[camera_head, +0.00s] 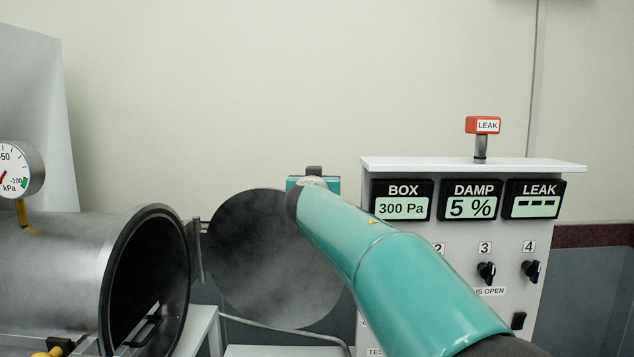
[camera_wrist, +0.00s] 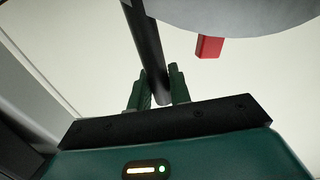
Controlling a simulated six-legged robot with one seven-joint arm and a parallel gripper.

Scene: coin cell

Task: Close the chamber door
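The round grey chamber door (camera_head: 268,262) stands swung open in the head view, to the right of the chamber (camera_head: 60,270). The chamber's dark mouth is uncovered. My teal arm crosses in front of the door's right side, and the end of my arm (camera_head: 314,184) is at the door's upper right edge; the fingers are hidden there. In the wrist view, the green fingers of my gripper (camera_wrist: 163,88) stand close on both sides of a dark straight bar (camera_wrist: 146,45), apparently gripping it. The bar looks like a handle, but its attachment is not shown.
A control panel (camera_head: 380,240) with displays, knobs and a red LEAK handle (camera_head: 483,125) stands at right, partly behind my arm. A gauge (camera_head: 17,169) sits on the chamber. In the wrist view, a pale round surface (camera_wrist: 225,12) and a red block (camera_wrist: 208,47) are beyond the fingers.

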